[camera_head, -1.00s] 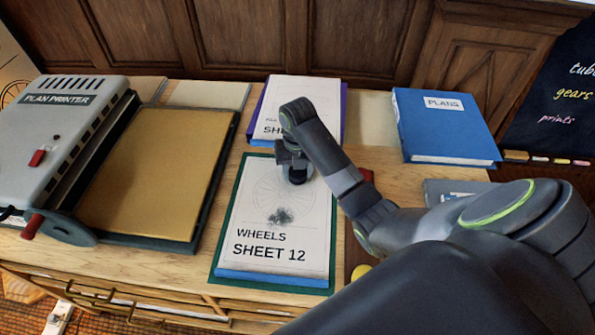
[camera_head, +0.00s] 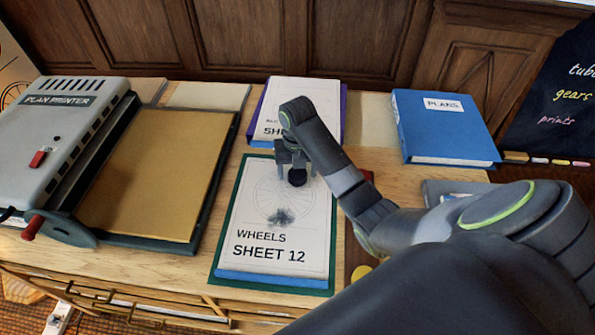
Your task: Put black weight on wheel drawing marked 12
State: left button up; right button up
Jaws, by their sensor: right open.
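The wheel drawing marked Sheet 12 (camera_head: 250,222) lies on a green-edged board in the middle of the table, with a dark smudge low on the wheel. The black weight (camera_head: 297,178) is at the upper right part of this drawing. My right gripper (camera_head: 296,172) is open over the weight, with its fingers on either side of it. Whether the weight rests fully on the paper is hard to tell. My left gripper is not in view.
Another sheet (camera_head: 318,97) on a purple-edged board lies behind. A blue plans binder (camera_head: 445,125) is at the back right. A plan printer (camera_head: 62,125) and a tan board (camera_head: 150,175) fill the left. A yellow round thing (camera_head: 361,272) shows beside my right arm.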

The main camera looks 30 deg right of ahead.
aim_at(297, 172)
notch_tip(297, 172, up, 12)
jog(key=p, duration=0.9)
jog(key=shift+f, duration=0.25)
